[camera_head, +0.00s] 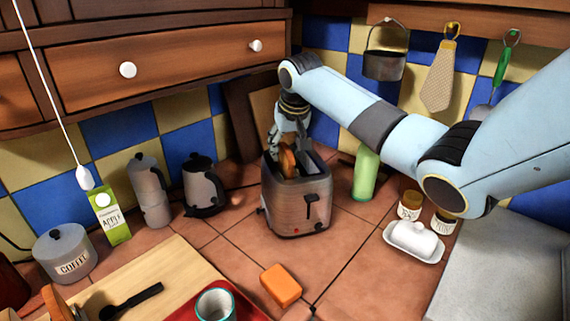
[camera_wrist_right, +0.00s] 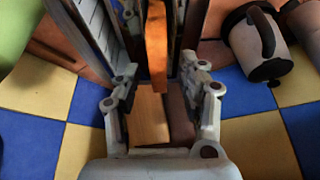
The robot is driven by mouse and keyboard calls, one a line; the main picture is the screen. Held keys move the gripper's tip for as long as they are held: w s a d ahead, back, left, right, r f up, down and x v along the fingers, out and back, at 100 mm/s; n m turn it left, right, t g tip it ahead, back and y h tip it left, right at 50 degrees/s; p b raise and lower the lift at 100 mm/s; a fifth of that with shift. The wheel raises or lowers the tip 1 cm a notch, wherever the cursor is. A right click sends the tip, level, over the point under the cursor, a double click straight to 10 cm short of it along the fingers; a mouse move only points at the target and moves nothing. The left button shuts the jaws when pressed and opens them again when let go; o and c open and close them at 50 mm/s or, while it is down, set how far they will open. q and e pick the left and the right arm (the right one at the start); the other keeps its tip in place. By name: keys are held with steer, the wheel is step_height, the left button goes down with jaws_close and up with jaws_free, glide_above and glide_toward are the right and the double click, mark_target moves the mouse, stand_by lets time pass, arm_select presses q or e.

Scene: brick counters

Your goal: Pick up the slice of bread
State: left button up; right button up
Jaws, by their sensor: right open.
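The slice of bread (camera_head: 288,161) stands upright in the left slot of the metal toaster (camera_head: 299,205), its top sticking out. In the right wrist view the slice (camera_wrist_right: 156,42) shows edge-on, ahead of the fingers and between them in line. My right gripper (camera_head: 290,138) is above the back of the toaster, pointing down at the slice. In the wrist view its two fingers (camera_wrist_right: 158,88) are apart, with no contact on the bread visible. The toaster's slots (camera_wrist_right: 100,30) also show there. My left gripper is in neither view.
A moka pot (camera_head: 150,190) and a dark-lidded pot (camera_head: 203,186) stand left of the toaster. A green bottle (camera_head: 365,174), jars (camera_head: 410,205) and a butter dish (camera_head: 413,241) are right. An orange sponge (camera_head: 281,285) lies in front. Tiles between are clear.

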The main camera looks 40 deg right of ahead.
steer(key=shift+c, duration=0.2)
steer(key=shift+s, duration=0.1)
steer(key=shift+c, duration=1.3)
steer(key=c, duration=0.4)
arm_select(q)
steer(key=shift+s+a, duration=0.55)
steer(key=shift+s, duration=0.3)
arm_select(e)
jaws_close()
